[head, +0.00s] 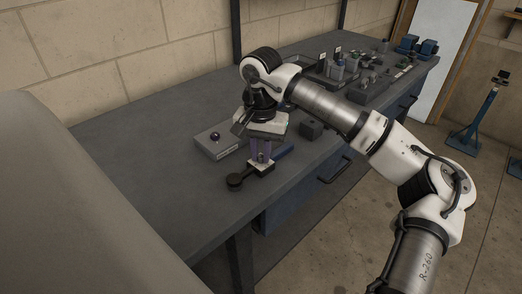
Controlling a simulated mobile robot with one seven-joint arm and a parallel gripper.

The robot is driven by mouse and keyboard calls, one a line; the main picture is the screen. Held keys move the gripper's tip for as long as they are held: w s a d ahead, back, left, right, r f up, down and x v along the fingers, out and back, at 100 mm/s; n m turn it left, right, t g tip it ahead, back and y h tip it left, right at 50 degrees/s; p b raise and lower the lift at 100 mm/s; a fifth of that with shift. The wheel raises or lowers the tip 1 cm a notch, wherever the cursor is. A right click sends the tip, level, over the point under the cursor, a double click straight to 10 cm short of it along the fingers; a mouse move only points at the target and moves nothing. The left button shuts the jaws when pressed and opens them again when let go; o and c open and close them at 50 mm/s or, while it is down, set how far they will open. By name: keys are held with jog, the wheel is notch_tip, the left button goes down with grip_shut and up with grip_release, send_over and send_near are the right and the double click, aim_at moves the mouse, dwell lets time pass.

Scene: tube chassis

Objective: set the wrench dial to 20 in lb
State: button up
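A wrench lies on the grey workbench (150,150), with a dark round head (235,182) at its lower left and a blue handle (284,151) towards the upper right. A small pale part (263,169) sits at its middle; no dial marks can be read. My gripper (261,163) points down over this middle part, its two purple fingers on either side of it. A small gap shows between the fingers. I cannot tell whether they touch the wrench, and the fingertips partly hide its middle.
A grey box (208,150) with a dark purple knob (214,137) stands left of my gripper. A dark block (311,129) stands behind it to the right. Several parts and trays fill the far bench end. The bench's left side is clear.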

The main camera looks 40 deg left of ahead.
aim_at(261, 156)
grip_shut()
jog(key=shift+f+m+b, duration=0.1)
jog(key=shift+m+b, duration=0.5)
jog(key=shift+m, duration=0.6)
jog(key=m+b, duration=0.1)
jog(key=m, duration=0.2)
jog(key=shift+m, duration=0.3)
jog(key=m+b, duration=0.1)
jog(key=m, duration=0.4)
jog(key=shift+m, duration=0.3)
jog(key=o, duration=0.8)
grip_release()
jog(key=shift+r, duration=0.2)
notch_tip(261, 156, up, 14)
jog(key=shift+f, duration=0.2)
